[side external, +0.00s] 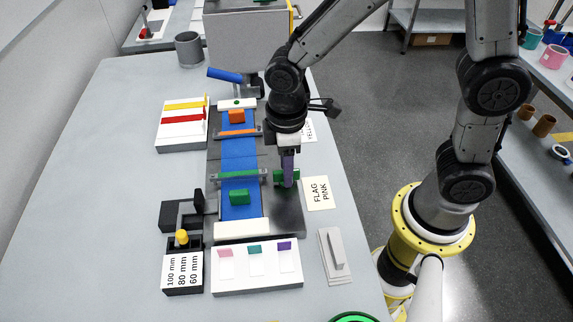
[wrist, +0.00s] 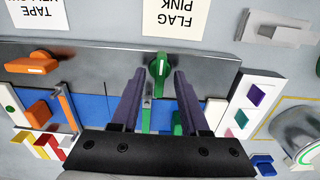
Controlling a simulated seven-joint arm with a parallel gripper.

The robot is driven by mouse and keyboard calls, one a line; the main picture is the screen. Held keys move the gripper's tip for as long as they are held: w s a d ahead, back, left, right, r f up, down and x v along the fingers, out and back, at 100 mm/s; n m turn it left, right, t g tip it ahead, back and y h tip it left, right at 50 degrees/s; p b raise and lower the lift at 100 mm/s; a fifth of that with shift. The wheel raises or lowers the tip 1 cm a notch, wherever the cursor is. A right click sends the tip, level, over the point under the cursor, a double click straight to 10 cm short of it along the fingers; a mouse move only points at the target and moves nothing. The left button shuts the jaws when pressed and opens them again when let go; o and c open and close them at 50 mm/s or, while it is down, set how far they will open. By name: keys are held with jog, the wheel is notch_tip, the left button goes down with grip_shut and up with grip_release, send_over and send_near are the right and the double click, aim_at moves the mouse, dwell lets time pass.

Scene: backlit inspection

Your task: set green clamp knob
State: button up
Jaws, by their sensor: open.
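The green clamp knob (wrist: 158,68) stands on the metal plate beside the blue belt, with a pale line along its top. In the side external view the knob (side external: 279,178) is partly hidden behind my purple fingers. My gripper (side external: 288,184) points down at it and is open. In the wrist view the knob shows between the tips of my gripper (wrist: 160,73), with gaps on both sides; I cannot tell how far down the fingers reach. A green bar (side external: 225,177) crosses the belt level with the knob.
A green block (side external: 239,197) lies on the blue belt (side external: 238,150). A "FLAG PINK" card (side external: 319,193) lies right of the plate. A white rack (side external: 256,280) with coloured tags stands in front.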

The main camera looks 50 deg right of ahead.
grip_shut()
jog(key=shift+m, duration=0.3)
jog(key=m, duration=0.3)
jog(key=shift+m, duration=0.4)
jog(key=m, duration=0.9)
jog(key=shift+r, duration=0.1)
jog(key=shift+m, duration=2.2)
